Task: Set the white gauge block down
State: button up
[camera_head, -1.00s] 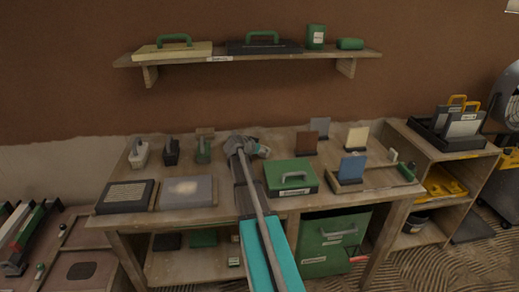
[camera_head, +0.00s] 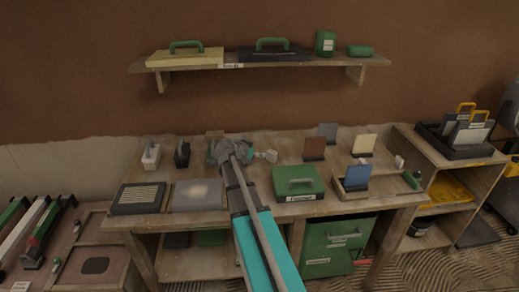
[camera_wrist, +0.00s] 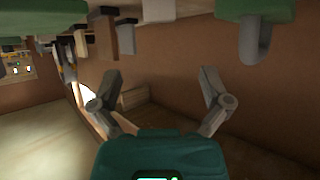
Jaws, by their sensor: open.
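A small white block (camera_head: 398,162) stands at the right of the bench, well to the right of my gripper. It may be the white gauge block, but it is too small to tell. No white block shows between the fingers. My arm hides part of the bench's middle.
Brown, blue and cream upright plates stand right of my gripper, near a green roller (camera_head: 411,180). Handled tools and two flat trays are at the left. A wall shelf (camera_head: 250,64) runs above. A side cabinet (camera_head: 455,200) adjoins the right end.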

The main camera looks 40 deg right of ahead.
jog(key=shift+s+a+r, duration=0.15)
jog(key=shift+a+r, duration=0.1)
jog(key=shift+a, duration=0.25)
dwell(0.4)
